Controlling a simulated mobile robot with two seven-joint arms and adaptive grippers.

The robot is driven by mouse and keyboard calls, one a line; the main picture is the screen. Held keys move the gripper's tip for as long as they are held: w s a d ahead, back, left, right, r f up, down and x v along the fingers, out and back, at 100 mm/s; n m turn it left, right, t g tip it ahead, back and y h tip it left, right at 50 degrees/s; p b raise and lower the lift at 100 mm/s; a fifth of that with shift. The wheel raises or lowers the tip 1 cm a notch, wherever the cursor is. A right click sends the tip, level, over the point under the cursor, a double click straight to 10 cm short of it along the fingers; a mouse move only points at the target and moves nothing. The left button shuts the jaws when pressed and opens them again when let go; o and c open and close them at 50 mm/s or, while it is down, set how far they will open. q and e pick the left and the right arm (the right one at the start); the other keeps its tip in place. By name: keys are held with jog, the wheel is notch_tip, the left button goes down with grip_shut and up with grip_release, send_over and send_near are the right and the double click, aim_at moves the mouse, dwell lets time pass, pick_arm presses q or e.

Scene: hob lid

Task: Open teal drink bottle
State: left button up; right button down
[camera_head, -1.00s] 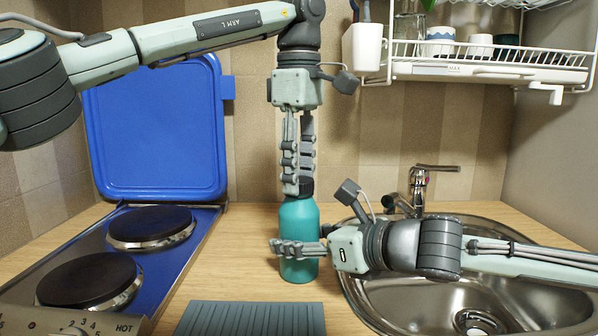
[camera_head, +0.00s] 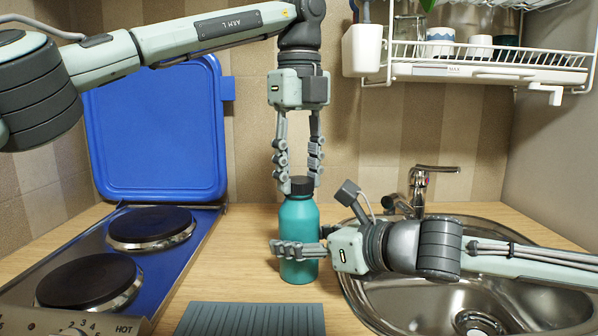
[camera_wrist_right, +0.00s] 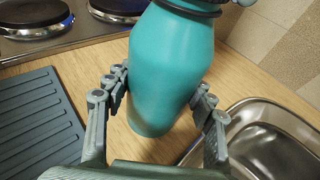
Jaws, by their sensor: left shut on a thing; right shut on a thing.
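The teal drink bottle (camera_head: 299,217) stands upright on the wooden counter between the hob and the sink. It fills the middle of the right wrist view (camera_wrist_right: 168,62). Its dark cap (camera_head: 302,186) sits at the top of the neck. My left gripper (camera_head: 300,183) points down from above, with its fingers on either side of the cap, shut on it. My right gripper (camera_head: 290,249) comes in from the right and is shut around the lower body of the bottle. In the right wrist view, its fingers (camera_wrist_right: 162,92) flank the bottle.
The hob (camera_head: 172,262) is at the left, with its blue lid (camera_head: 155,135) raised behind it. A ribbed grey mat (camera_head: 250,318) lies in front of the bottle. The sink (camera_head: 440,300) and tap (camera_head: 420,185) are at the right, below a dish rack (camera_head: 490,73).

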aim_at(299, 179)
pick_arm(q)
jog(key=n, duration=1)
jog(key=shift+n, duration=0.3)
jog(key=shift+r, duration=0.15)
jog(key=shift+r, duration=1)
jog(key=shift+r, duration=2)
pick_arm(e)
jog(key=shift+c, duration=2.4)
grip_release()
